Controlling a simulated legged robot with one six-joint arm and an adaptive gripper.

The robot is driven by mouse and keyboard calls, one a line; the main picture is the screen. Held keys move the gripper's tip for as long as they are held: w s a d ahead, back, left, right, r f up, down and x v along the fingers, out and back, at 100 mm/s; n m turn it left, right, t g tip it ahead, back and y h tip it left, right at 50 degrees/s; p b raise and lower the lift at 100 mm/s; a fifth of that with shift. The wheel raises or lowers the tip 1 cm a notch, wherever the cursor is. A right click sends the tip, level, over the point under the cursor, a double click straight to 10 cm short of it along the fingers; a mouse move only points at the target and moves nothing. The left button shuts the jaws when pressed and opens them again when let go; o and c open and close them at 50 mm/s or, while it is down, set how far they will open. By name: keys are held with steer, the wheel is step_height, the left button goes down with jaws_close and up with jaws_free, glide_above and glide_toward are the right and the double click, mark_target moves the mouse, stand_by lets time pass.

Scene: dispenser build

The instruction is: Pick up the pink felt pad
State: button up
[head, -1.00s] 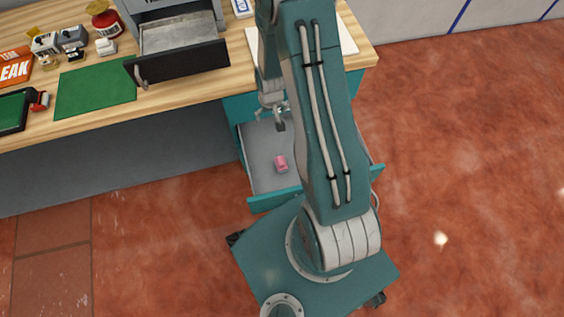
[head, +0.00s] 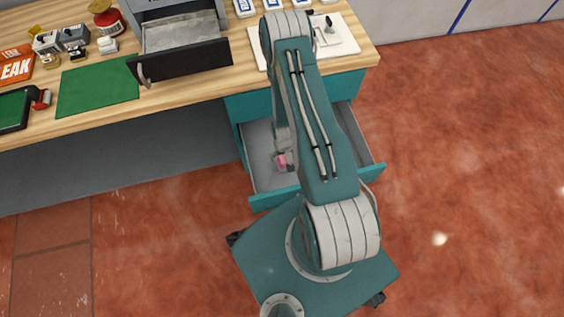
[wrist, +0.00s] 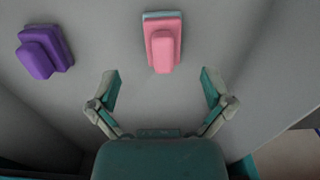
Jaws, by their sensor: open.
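The pink felt pad (wrist: 163,48) lies on the drawer floor in the wrist view, with a pale grey-blue strip at its far end. It also shows partly in the head view (head: 282,162), beside my gripper. My gripper (wrist: 160,78) is open and empty, its two fingers spread left and right of the pad's line. The pad lies between and just beyond the fingertips, apart from both. In the head view my arm hides most of the gripper.
A purple pad (wrist: 45,52) lies left of the pink one. The open teal drawer (head: 275,200) has walls close around my gripper. Above it is the wooden worktop (head: 205,92) with a green mat (head: 98,88) and an open dark tray (head: 180,62).

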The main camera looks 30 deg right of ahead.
mark_target(282, 159)
steer(key=shift+w+a+f, duration=0.1)
steer(key=shift+f, duration=1.45)
steer(key=shift+w+a+f, duration=0.1)
steer(key=shift+f, duration=1.45)
steer(key=c, duration=1.2)
steer(key=shift+r, duration=5.05)
steer(key=shift+c, duration=0.2)
